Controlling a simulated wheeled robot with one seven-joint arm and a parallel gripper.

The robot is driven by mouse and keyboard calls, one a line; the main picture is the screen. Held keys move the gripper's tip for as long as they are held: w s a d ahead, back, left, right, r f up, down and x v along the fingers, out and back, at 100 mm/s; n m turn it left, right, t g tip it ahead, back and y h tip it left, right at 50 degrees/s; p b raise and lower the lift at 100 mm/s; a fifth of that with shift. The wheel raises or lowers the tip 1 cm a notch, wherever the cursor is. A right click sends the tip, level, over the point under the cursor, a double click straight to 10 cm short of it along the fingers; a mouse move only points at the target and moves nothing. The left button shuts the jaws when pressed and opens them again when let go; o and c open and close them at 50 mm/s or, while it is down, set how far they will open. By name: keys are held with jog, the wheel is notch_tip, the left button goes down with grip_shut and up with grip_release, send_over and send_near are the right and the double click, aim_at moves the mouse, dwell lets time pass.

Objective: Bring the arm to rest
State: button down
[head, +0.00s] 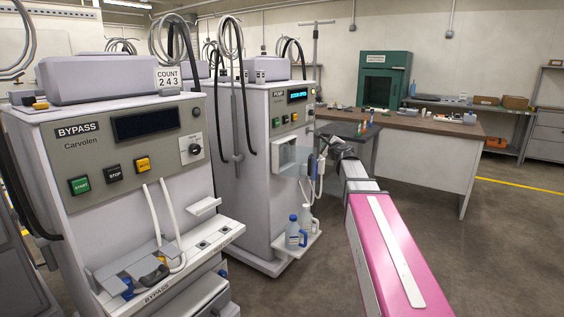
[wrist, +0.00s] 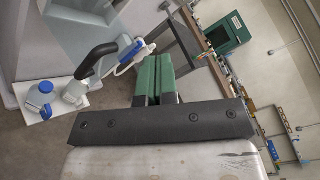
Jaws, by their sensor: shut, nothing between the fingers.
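My pink arm reaches forward at the right of centre in the head view. My gripper (head: 339,149) is at its far end, near the right side of the second dialysis machine (head: 255,150). In the wrist view my gripper (wrist: 154,80) shows two green fingers side by side, closed together with nothing between them. The fingers point toward the far side of the room, past the machine's connectors and tubes (wrist: 130,52). I cannot tell how close the fingers are to the machine.
The nearer machine marked BYPASS (head: 120,200) stands at the left. Floor at the right is clear.

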jog(key=s+a+f+n+g, duration=0.3)
jog(key=s+f+n+g, duration=0.3)
jog(key=f, duration=0.6)
jog(key=s+a+f+n+g, duration=0.25)
jog(key=s+f+n, duration=0.55)
jog(key=f, duration=0.4)
jog(key=s+d+f+n+g+h, duration=0.2)
jog(key=s+f+n+g, duration=0.1)
jog(key=s+f, duration=0.5)
jog(key=s+d+f+n+g+h, duration=0.2)
jog(key=s+f+g, duration=0.4)
jog(key=s, duration=0.7)
jog(key=shift+s+d+f+n+h, duration=0.3)
jog(key=shift+d+f+n, duration=0.5)
jog(key=shift+n, duration=0.3)
jog(key=shift+w, duration=0.1)
